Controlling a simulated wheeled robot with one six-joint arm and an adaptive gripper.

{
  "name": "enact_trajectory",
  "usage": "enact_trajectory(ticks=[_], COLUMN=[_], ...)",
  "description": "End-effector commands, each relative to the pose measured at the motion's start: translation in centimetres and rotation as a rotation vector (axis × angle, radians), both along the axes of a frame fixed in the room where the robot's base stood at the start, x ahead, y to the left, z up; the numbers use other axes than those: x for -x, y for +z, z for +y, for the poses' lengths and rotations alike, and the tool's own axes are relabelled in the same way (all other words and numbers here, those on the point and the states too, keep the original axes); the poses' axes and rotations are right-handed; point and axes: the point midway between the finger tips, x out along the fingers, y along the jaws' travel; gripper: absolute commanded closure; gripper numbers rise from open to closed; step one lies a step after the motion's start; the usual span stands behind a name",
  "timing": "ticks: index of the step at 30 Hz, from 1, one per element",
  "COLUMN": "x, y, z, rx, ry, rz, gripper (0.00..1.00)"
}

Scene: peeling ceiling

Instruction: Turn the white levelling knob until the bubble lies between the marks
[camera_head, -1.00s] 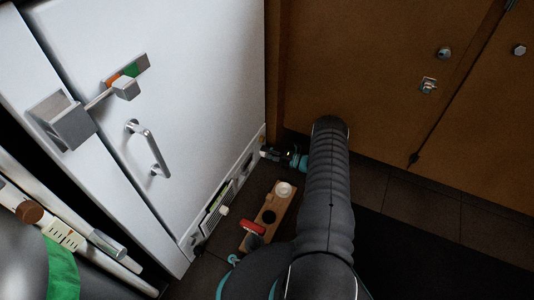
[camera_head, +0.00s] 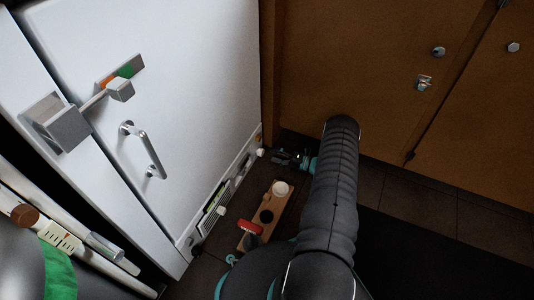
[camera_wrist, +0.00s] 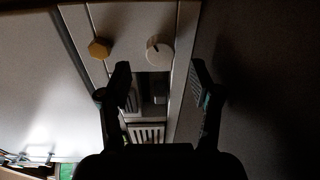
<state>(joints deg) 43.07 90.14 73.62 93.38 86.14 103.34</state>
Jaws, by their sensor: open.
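The white knob (camera_wrist: 160,50) has a dark pointer line pointing up and slightly left in the wrist view. It sits on a pale strip low on the white cabinet and also shows in the head view (camera_head: 260,152). My gripper (camera_wrist: 160,68) is open and empty, its fingers either side of the knob's line but short of it. In the head view my gripper (camera_head: 282,156) is just right of the knob, with a gap between. A greenish strip (camera_head: 215,198) lies farther along the panel; I cannot make out a bubble or marks.
A brass hexagonal knob (camera_wrist: 99,48) sits beside the white one. A wooden board (camera_head: 253,232) with a white cup (camera_head: 280,188) and a red item (camera_head: 249,227) lies on the floor nearby. Brown cabinet doors (camera_head: 370,70) stand behind my arm.

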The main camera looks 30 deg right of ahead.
Motion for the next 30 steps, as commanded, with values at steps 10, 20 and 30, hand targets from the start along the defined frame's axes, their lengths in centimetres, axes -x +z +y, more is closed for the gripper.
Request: enact_trajectory(ticks=[10, 20, 30], x=[3.9, 4.5, 4.5], y=[0.3, 0.3, 0.3], z=[-3.8, -4.3, -4.3], rx=[0.001, 0.001, 0.001], ry=[-0.003, -0.002, -0.002], rz=[-0.001, -0.001, -0.001], gripper=[0.36, 0.36, 0.36])
